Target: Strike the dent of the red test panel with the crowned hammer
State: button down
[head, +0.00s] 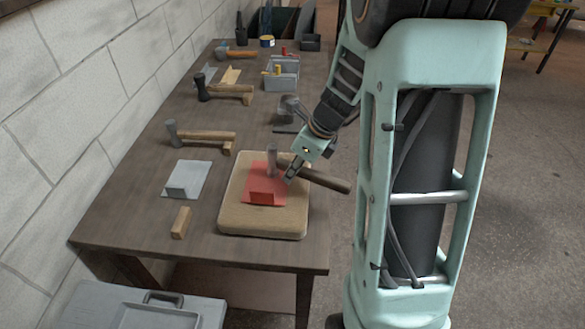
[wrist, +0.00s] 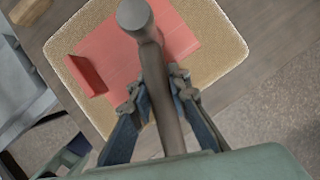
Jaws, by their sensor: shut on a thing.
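My gripper (head: 292,174) is shut on the wooden handle of a hammer (head: 328,180), just behind its grey head. The handle sticks out to the right in the head view. In the wrist view the fingers (wrist: 160,92) lie on both sides of the handle, and the hammer head (wrist: 134,16) is over the red panel (wrist: 178,32). The red test panel (head: 258,172) lies flat on a tan padded board, with a raised red flange at its near side. The hammer head seems just above the panel; contact cannot be told. I cannot make out the dent or the face's crown.
The tan board (head: 240,221) sits at the table's near right. A grey panel (head: 190,172) and a wooden block (head: 181,223) lie to its left. Other hammers (head: 205,137) rest along the left and back. A grey caddy (head: 283,80) stands behind. A wall borders the left.

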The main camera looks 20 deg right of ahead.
aim_at(289, 163)
notch_tip(289, 163, up, 8)
jog(key=p, duration=0.7)
jog(key=shift+f, duration=0.15)
jog(key=shift+f, duration=0.1)
jog(key=shift+f+b, duration=1)
jog(key=shift+f, duration=0.45)
notch_tip(289, 163, down, 5)
jog(key=b, duration=0.3)
jog(key=shift+r+b, duration=0.1)
jog(key=shift+b, duration=0.2)
notch_tip(289, 163, up, 7)
jog(key=p, duration=0.5)
jog(key=shift+w+r, duration=0.15)
jog(key=shift+r, duration=0.05)
jog(key=shift+s+r, duration=0.2)
jog(key=shift+r, duration=0.15)
